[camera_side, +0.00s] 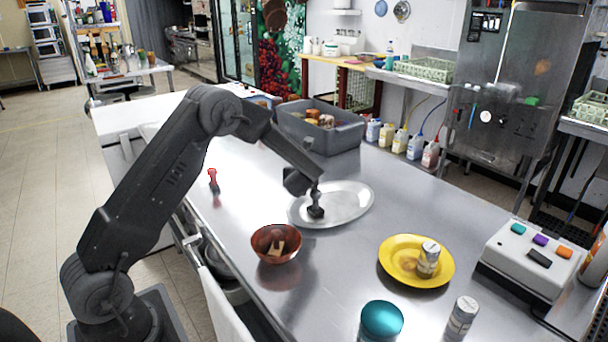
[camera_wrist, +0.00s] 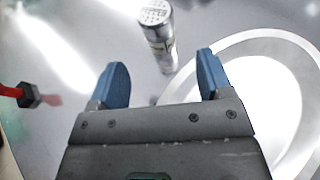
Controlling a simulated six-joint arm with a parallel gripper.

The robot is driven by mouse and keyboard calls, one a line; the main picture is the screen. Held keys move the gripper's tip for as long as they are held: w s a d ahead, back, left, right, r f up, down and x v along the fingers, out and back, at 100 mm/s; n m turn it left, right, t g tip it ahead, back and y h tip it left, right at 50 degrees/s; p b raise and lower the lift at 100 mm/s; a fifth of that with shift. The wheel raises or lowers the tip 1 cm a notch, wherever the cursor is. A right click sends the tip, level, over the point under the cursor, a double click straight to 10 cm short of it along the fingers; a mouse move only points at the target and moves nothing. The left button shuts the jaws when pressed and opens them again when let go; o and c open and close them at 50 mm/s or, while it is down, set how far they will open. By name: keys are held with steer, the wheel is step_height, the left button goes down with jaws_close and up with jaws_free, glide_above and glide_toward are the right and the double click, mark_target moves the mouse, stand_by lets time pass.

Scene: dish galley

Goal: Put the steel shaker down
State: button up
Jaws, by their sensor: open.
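In the wrist view a steel shaker (camera_wrist: 157,30) with a perforated top and a label stands just beyond the fingertips of my gripper (camera_wrist: 162,63). Its lower end shows between the two blue fingers, which are apart and empty. In the side view my gripper (camera_side: 316,210) is low over the silver oval tray (camera_side: 358,205); I cannot make out its fingers or that shaker there. One similar shaker (camera_side: 428,260) stands on a yellow plate (camera_side: 395,265), and another (camera_side: 462,316) stands on the counter at the front right.
A copper-coloured bowl (camera_side: 268,253) and a teal-lidded jar (camera_side: 381,320) are nearer the camera. A red item (camera_side: 213,180) stands left of the tray and shows at the left of the wrist view. A grey bin (camera_side: 340,137) and a button box (camera_side: 530,258) flank the counter.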

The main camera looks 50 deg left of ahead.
steer(key=shift+x, duration=4.3)
steer(key=shift+s+a, duration=0.1)
steer(key=shift+r, duration=0.1)
steer(key=c, duration=1.1)
